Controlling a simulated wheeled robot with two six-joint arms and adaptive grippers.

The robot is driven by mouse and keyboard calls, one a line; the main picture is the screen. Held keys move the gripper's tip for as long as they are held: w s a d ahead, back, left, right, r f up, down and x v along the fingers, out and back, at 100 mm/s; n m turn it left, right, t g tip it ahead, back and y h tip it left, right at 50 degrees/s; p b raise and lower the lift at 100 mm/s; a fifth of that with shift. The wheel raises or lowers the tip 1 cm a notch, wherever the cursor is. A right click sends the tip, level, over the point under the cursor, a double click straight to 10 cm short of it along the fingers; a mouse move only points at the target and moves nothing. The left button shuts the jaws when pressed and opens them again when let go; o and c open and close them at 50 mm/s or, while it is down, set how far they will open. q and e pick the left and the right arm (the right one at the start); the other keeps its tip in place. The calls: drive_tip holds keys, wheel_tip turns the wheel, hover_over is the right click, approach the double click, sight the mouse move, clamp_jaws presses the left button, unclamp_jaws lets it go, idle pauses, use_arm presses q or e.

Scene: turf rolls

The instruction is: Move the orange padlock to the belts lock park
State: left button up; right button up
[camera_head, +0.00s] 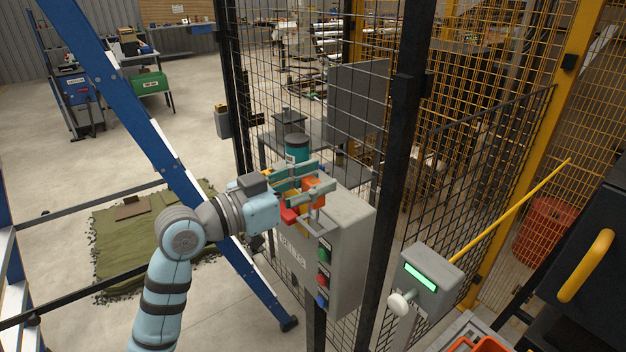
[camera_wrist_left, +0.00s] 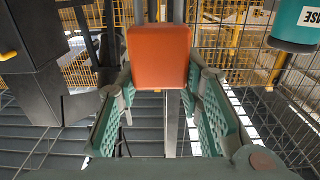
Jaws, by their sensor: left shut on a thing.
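The orange padlock (camera_head: 314,191) is in the jaws of my left gripper (camera_head: 310,182), beside the top of a grey box. The left wrist view shows its orange body (camera_wrist_left: 158,55) between the two green fingers. A red piece (camera_head: 288,214) and a yellow piece show just below the gripper, partly hidden. My right gripper is not in view.
Green, red and blue parts (camera_head: 323,254) sit on the box's front. A teal canister (camera_head: 297,147) stands behind the gripper. A dark fence post (camera_head: 395,165) rises right of the box. A grey panel with a lit green display (camera_head: 420,277) is at lower right. A blue leaning frame (camera_head: 150,135) is left.

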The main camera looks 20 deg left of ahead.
sight(310, 204)
use_arm(q)
drive_tip(key=shift+f+b, duration=1.8)
drive_tip(key=shift+f, duration=0.6)
drive_tip(key=o, duration=1.3)
drive_tip(key=shift+s+a, duration=0.2)
drive_tip(key=shift+s, duration=0.05)
drive_tip(key=v, duration=0.7)
drive_tip(key=shift+w+d, duration=0.1)
